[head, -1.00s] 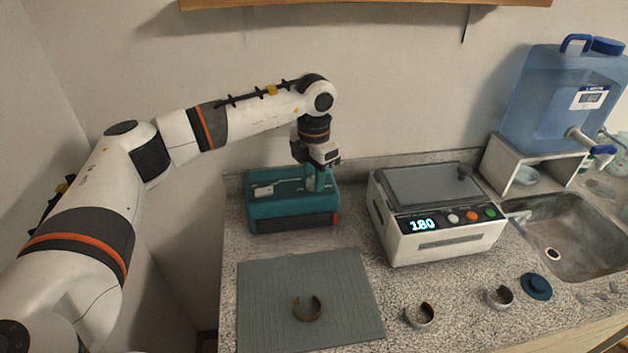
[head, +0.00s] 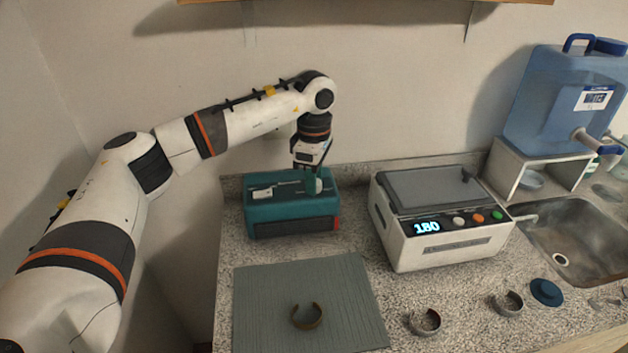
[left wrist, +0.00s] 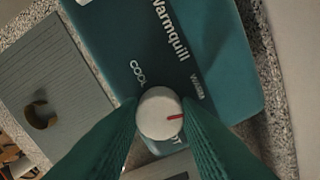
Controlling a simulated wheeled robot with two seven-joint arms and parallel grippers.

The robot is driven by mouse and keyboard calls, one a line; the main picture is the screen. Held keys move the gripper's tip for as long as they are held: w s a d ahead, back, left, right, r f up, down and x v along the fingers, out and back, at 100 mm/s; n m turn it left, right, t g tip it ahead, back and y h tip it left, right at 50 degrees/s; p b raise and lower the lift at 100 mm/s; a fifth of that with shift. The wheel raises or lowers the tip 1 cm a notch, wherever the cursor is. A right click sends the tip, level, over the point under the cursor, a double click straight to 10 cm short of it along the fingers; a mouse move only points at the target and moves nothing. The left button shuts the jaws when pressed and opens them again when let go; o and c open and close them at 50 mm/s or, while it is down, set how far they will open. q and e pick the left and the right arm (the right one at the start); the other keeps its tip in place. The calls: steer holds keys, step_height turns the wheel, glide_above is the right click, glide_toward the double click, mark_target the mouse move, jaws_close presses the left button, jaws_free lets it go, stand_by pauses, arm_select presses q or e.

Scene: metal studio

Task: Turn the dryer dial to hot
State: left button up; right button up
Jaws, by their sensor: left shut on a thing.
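The dryer (head: 290,222) is a teal box at the back of the counter in the head view. Its top face, with the word Warmquill, fills much of the left wrist view (left wrist: 215,70). Its dial (left wrist: 156,108) is a round white knob with a red mark. The mark points right in the left wrist view, between the WARM label (left wrist: 198,88) and a partly hidden label ending in OT (left wrist: 177,141). The COOL label (left wrist: 138,72) is above the dial. My left gripper (head: 319,188) points down and is shut on the dial, one finger on each side. My right gripper is out of view.
A white machine (head: 446,244) reading 180 stands right of the dryer. A grey-green mat (head: 264,322) with an open ring (head: 307,317) lies in front. Two more rings and a blue disc (head: 546,292) lie front right, near the sink (head: 572,238).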

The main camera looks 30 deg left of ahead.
arm_select(q)
steer(key=m+b, duration=0.1)
steer(key=m, duration=0.5)
steer(key=shift+r, duration=0.1)
steer(key=m, duration=0.6)
steer(key=shift+m, duration=0.4)
steer(key=o, duration=1)
steer(key=shift+b, duration=0.3)
steer(key=shift+c, duration=0.2)
step_height(320, 180, up, 8)
steer(key=shift+f+b, duration=0.25)
steer(key=shift+b, duration=0.25)
